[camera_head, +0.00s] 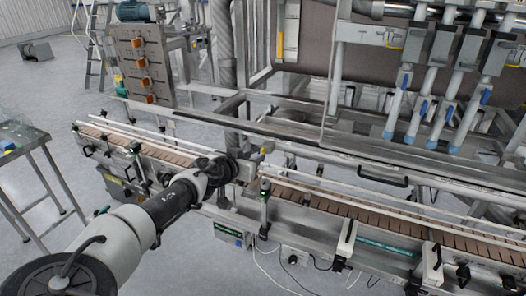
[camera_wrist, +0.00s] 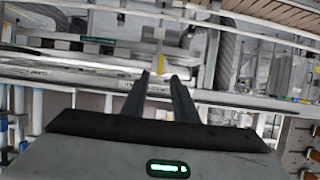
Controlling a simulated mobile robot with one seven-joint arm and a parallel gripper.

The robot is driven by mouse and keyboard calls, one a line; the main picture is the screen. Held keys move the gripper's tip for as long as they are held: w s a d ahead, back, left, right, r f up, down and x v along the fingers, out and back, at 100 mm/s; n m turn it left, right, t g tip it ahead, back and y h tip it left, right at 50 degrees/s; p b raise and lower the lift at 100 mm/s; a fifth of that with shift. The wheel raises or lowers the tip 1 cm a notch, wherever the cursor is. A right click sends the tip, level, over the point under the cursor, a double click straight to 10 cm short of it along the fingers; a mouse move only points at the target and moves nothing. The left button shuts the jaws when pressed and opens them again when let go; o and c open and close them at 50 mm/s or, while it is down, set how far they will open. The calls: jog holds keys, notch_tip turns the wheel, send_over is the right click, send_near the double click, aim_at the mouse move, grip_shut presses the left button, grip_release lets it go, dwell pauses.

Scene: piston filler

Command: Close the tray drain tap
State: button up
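A small yellow handle, which looks like the tray drain tap (camera_head: 266,149), shows in the head view under the front rail of the filler frame, just beyond my arm's end. In the wrist view the yellow tap (camera_wrist: 160,62) appears past the fingertips, roughly in line with the gap between them. My gripper (camera_wrist: 160,77) is open, with its two dark fingers a little apart and nothing between them. I see no contact with the tap. The tap's body and its exact handle angle are too small to tell.
A slatted conveyor (camera_head: 330,205) with pale guide rails runs below and beside my arm. The filler's frame rail (camera_head: 300,140) crosses just behind the tap. Blue-tipped nozzles (camera_head: 413,135) hang at the right. A metal table (camera_head: 20,145) stands at the left, with open floor between.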

jog(key=p+x, duration=0.1)
jog(key=x, duration=0.7)
jog(key=shift+w+d+f, duration=0.1)
jog(key=shift+w+f, duration=0.05)
jog(key=shift+w, duration=0.05)
grip_shut()
